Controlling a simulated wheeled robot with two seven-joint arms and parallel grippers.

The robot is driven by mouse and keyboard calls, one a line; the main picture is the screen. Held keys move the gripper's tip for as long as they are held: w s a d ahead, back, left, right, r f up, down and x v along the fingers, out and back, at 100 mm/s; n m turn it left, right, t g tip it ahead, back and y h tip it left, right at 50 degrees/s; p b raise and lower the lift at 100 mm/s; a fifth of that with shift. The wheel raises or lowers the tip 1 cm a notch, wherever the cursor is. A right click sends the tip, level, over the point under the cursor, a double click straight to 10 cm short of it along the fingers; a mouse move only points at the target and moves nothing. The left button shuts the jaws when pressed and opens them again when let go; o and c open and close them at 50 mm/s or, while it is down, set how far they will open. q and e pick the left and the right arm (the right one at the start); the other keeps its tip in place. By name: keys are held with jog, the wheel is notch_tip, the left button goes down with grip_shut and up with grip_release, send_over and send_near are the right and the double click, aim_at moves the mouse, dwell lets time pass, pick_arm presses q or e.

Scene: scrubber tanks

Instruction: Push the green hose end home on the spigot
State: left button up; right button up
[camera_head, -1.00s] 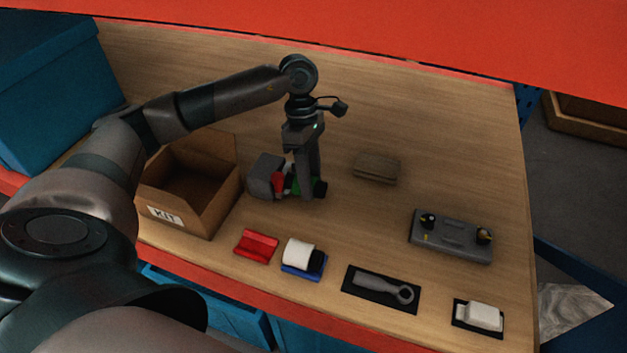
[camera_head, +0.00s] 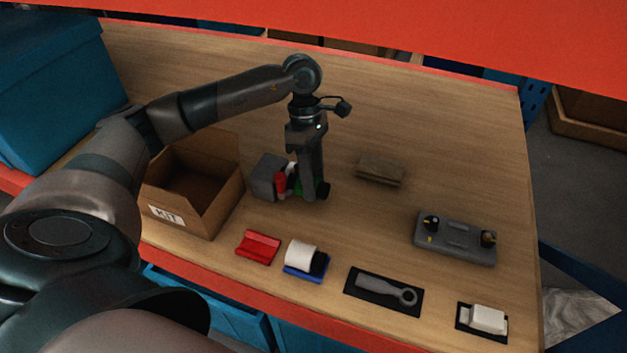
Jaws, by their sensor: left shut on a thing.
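My left gripper (camera_head: 314,195) points straight down over the bench and is shut on the green hose end (camera_head: 299,188), of which only a small green patch shows between and beside the fingers. A dark round part sticks out to the right of the fingers. To the left stands a grey block (camera_head: 267,176), with a red part (camera_head: 281,183) and a small white part between it and the green. The spigot itself is not clearly visible, so I cannot tell how far the hose end sits on it. My right gripper is not in view.
An open cardboard KIT box (camera_head: 196,187) stands close left of the block. In front lie a red holder (camera_head: 258,247), a white roll on a blue base (camera_head: 304,256), a wrench (camera_head: 381,289) and a white piece (camera_head: 486,318).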

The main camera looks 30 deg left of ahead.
pick_arm(q)
jog(key=shift+a+b, duration=0.4)
dwell(0.7)
jog(key=shift+b, duration=0.4)
dwell(0.3)
jog(key=shift+s+a+b, duration=0.25)
jog(key=shift+a+b, duration=0.2)
jog(key=shift+a, duration=0.25)
dwell(1.1)
jog(key=shift+b, duration=0.4)
dwell(0.6)
jog(key=shift+a+b, duration=0.45)
jog(key=shift+a, duration=0.25)
dwell(0.7)
jog(key=shift+s+d+b, duration=0.1)
jog(key=shift+d+b, duration=0.05)
jog(key=shift+b, duration=0.25)
dwell(0.4)
jog(key=shift+b, duration=0.35)
jog(key=shift+a+f, duration=0.1)
jog(key=shift+a, duration=0.2)
